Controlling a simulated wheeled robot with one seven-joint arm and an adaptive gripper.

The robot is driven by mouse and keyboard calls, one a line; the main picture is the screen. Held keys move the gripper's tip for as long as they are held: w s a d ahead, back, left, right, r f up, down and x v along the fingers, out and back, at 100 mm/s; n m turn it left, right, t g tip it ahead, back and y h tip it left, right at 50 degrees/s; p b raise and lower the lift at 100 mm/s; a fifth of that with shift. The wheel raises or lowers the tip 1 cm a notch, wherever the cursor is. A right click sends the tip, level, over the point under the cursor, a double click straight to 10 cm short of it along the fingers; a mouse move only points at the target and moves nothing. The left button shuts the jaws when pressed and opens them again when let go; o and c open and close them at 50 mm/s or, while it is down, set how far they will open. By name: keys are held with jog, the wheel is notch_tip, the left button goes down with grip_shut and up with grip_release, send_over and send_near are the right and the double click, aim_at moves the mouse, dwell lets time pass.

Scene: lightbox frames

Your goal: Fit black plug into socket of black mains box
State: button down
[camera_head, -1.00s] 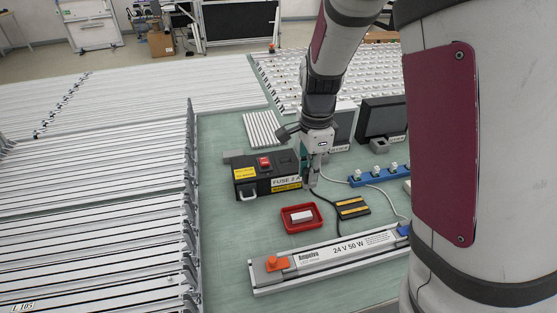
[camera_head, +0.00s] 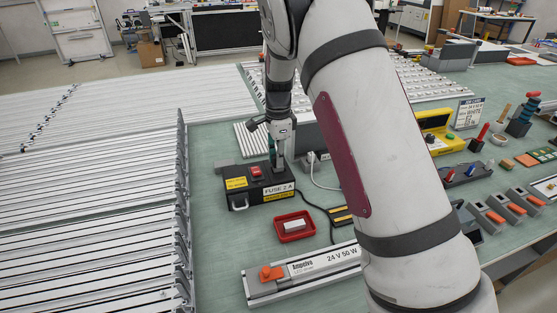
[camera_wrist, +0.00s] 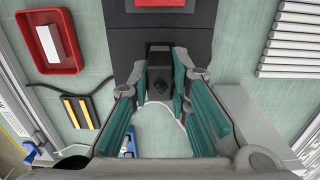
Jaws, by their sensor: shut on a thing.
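The black mains box (camera_head: 270,190), with a red switch, yellow labels and a "FUSE 2 A" label, stands on the green bench. My gripper (camera_head: 279,165) points down at the box's right rear part. In the wrist view my gripper (camera_wrist: 160,80) has its green-padded fingers closed around the black plug (camera_wrist: 159,86), at the edge of the mains box (camera_wrist: 158,45). The socket is hidden, and I cannot tell whether the plug is in it or just above it. A black cable (camera_head: 313,207) runs from near the box toward the front right.
A red tray (camera_head: 293,238) with a white block lies in front of the box. A 24 V 50 W lamp driver (camera_head: 300,277) lies nearer the front. Racks of white profiles (camera_head: 90,210) fill the left. My arm covers the bench's middle right.

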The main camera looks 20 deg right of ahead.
jog(key=shift+f, duration=0.65)
jog(key=shift+f, duration=0.1)
jog(key=shift+f, duration=0.1)
jog(key=c, duration=1.5)
grip_release()
